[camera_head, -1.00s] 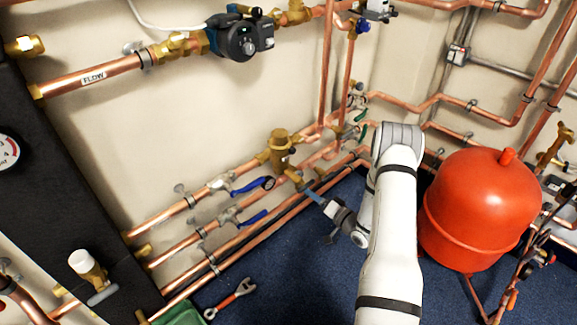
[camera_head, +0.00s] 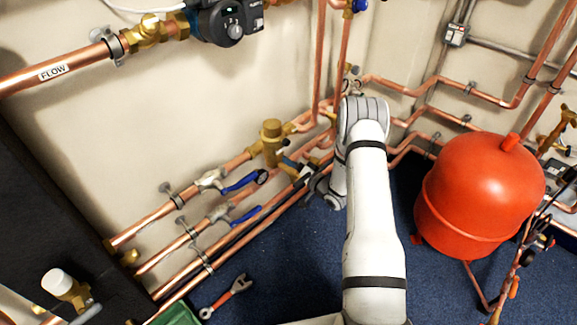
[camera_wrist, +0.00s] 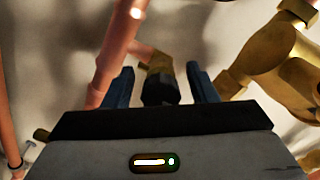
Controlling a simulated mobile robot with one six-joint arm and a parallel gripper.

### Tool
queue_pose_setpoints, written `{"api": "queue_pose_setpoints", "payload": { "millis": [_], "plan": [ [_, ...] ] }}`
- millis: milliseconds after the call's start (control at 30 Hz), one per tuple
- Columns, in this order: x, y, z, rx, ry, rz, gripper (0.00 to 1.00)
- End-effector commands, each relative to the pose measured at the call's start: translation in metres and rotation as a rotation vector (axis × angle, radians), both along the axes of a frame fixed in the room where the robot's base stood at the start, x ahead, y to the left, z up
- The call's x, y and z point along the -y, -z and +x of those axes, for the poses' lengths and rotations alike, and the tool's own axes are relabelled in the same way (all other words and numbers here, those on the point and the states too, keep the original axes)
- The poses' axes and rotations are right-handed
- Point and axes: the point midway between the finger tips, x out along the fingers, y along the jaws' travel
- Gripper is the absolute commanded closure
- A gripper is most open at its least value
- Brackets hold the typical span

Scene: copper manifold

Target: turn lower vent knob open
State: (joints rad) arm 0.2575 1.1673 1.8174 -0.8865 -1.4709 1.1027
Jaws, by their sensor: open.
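A small black knob (camera_wrist: 160,88) on a short brass stem (camera_wrist: 158,62) is in the middle of the wrist view, beside a copper pipe. My gripper (camera_wrist: 161,72) is open, with one blue finger on each side of the knob. Gaps show between the knob and both fingers, so they do not appear to press on it. In the head view my gripper (camera_head: 288,163) is at the lower wall pipes, just right of a brass fitting (camera_head: 272,142). I cannot make out the knob in the head view.
A large brass fitting (camera_wrist: 270,62) stands close right of my gripper in the wrist view. Blue-handled valves (camera_head: 240,183) sit on the lower pipes. A red tank (camera_head: 480,195) stands at right. A wrench (camera_head: 228,296) lies on the blue floor.

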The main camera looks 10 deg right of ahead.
Motion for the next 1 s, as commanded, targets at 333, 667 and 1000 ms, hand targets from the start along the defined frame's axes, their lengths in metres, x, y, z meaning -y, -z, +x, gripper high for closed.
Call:
{"api": "queue_pose_setpoints", "payload": {
  "millis": [333, 667, 1000],
  "plan": [
    [-0.0016, -0.0004, 0.0008, 0.0, -0.001, 0.0, 0.56],
    [-0.0019, -0.0003, 0.0007, 0.0, -0.002, 0.0, 0.83],
    [-0.0044, 0.0003, 0.0005, 0.01, -0.006, -0.015, 0.92]
  ]
}}
